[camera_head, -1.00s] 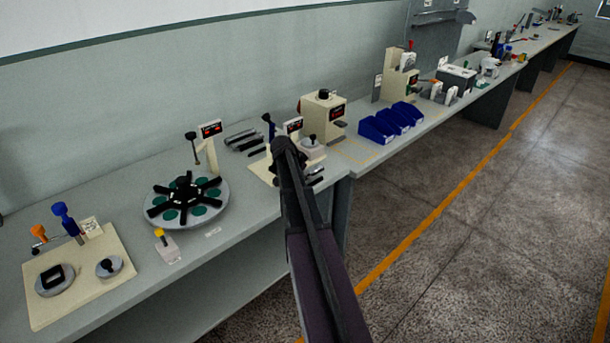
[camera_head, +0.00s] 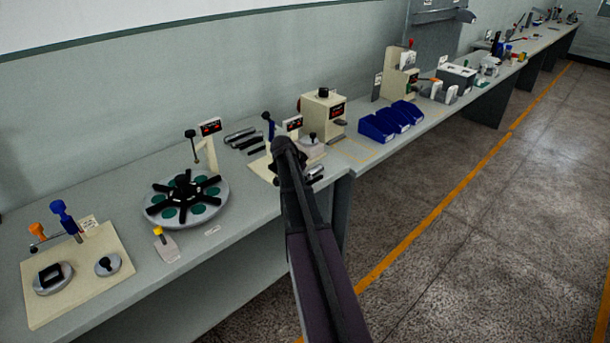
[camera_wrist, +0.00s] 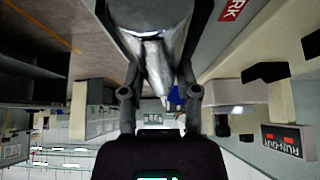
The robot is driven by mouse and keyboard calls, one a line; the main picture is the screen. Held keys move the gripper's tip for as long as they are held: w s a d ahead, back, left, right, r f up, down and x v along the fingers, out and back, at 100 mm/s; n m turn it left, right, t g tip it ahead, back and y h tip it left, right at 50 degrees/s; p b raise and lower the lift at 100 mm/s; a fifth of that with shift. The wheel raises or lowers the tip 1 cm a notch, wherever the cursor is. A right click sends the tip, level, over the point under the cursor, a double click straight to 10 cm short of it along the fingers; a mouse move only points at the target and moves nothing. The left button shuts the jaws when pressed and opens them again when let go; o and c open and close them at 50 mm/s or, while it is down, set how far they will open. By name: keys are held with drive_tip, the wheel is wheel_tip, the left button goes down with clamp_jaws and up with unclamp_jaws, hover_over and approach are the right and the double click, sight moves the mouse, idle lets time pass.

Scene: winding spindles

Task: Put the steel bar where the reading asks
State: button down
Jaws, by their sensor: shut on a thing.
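My gripper (camera_wrist: 160,95) shows in the wrist view with its two fingers closed on a shiny steel bar (camera_wrist: 150,18). The bar fills the top middle and narrows in the picture toward the fingertips. A display marked RUN-OUT (camera_wrist: 283,140) with red characters stands at the lower right; its value is too small to read. In the head view my arm hides most of the gripper and bar. A small red-lit display (camera_head: 293,123) stands just beyond the arm, by a beige fixture. Another red-lit display (camera_head: 211,127) stands behind a round indexing table (camera_head: 160,214).
Several dark bars (camera_head: 242,135) lie on the bench left of the fixture. A beige machine (camera_head: 323,116) and blue bins (camera_head: 377,128) stand to the right. A beige plate with knobs (camera_head: 100,287) lies at the left. The bench's front edge and open floor are at the right.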

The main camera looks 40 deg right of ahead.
drive_tip(key=shift+f, duration=0.1)
drive_tip(key=shift+c, duration=1.3)
unclamp_jaws()
drive_tip(key=shift+a, duration=0.1)
